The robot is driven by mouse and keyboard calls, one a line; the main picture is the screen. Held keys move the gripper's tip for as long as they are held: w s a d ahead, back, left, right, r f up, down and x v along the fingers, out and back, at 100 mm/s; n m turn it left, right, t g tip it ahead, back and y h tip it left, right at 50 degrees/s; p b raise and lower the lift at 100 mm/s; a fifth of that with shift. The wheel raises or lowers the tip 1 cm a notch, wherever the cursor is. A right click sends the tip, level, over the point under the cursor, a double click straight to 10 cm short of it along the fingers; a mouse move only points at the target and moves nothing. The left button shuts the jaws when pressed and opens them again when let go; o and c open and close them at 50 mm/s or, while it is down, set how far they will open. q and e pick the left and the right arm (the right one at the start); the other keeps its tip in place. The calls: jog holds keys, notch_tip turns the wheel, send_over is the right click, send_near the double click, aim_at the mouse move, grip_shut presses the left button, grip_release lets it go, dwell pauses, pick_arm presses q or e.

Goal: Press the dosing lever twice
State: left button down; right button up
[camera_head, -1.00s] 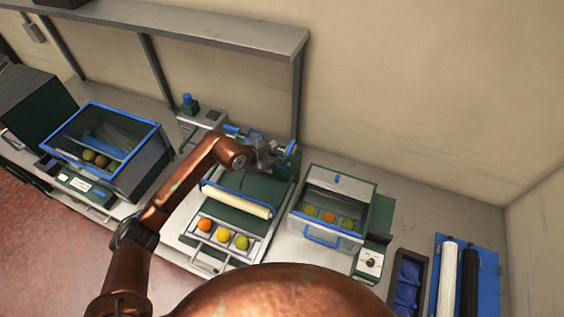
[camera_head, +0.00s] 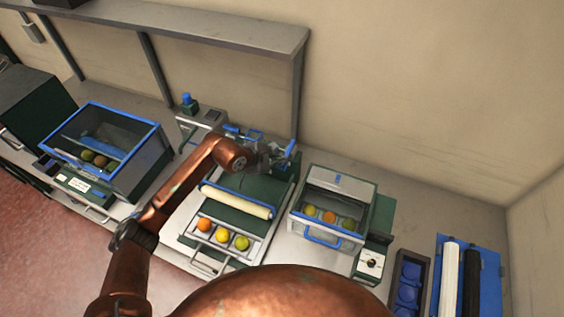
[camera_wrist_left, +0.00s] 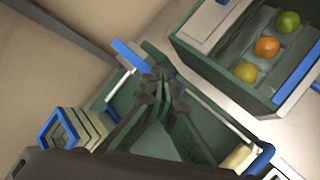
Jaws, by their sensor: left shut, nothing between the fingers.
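A lever with a blue grip (camera_head: 290,148) stands at the back right of the middle machine, and I take it to be the dosing lever. In the left wrist view a blue bar on a pale stem (camera_wrist_left: 130,56) shows beside the fingers. My left gripper (camera_head: 264,160) is shut and empty over the back of that machine, just left of the lever. In the left wrist view the dark fingertips (camera_wrist_left: 163,88) are together, close to the blue bar; I cannot tell whether they touch it. My right gripper is not in view.
The machine has a cream roller (camera_head: 236,202) and a front tray (camera_head: 197,240) with three fruits. A lidded fruit box (camera_head: 366,190) stands close on the right, and a larger blue-framed box (camera_head: 150,165) on the left. A shelf post (camera_head: 296,100) rises behind the lever.

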pick_arm(q)
jog(key=shift+f+b, duration=0.6)
jog(key=shift+f, duration=0.2)
dwell(0.6)
dwell(0.5)
jog(key=shift+r+p, duration=0.55)
jog(key=shift+r, duration=1.3)
jog(key=shift+r, duration=0.1)
notch_tip(320, 180, up, 5)
jog(key=shift+f+p, duration=0.1)
jog(key=shift+p, duration=0.75)
